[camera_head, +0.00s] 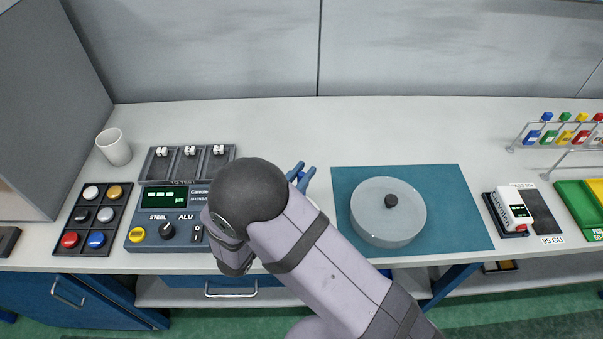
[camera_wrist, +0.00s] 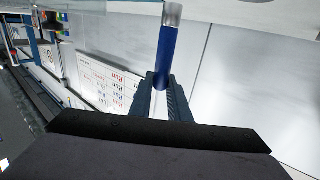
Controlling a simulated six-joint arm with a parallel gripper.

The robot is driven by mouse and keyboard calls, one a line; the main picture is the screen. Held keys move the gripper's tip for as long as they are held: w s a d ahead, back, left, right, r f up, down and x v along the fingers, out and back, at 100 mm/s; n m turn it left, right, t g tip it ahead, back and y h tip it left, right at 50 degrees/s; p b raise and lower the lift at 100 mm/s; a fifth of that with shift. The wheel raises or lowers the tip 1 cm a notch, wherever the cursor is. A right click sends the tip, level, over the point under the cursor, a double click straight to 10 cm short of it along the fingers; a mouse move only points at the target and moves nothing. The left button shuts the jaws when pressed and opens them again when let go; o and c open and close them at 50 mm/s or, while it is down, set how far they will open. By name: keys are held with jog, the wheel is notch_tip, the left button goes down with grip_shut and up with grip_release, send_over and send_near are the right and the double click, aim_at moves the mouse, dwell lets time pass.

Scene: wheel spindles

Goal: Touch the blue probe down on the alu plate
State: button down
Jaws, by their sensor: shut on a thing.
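My gripper (camera_head: 300,176) shows as blue fingers just past the dark wrist, above the table left of the teal mat. In the wrist view my gripper (camera_wrist: 161,84) is shut on the blue probe (camera_wrist: 166,55), a slim blue cylinder with a silvery tip pointing away from the fingers. In the head view the probe cannot be told apart from the blue fingers. The gauge (camera_head: 163,216) has a lit green display, a black knob and STEEL and ALU labels; my arm covers its right side. I cannot make out a plate marked alu in either view.
A round lidded grey dish (camera_head: 372,223) stands on the teal mat (camera_head: 470,190). A dark three-bay tray (camera_head: 187,181) lies behind the gauge, and a button tray (camera_head: 92,217) left of it. A white cup (camera_head: 114,147) stands at back left. A small instrument (camera_head: 507,211) is at right.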

jog(key=shift+f+b, duration=0.45)
jog(key=shift+f, duration=0.1)
dwell(1.4)
jog(key=shift+r+p, duration=2.95)
jog(key=shift+r, duration=0.6)
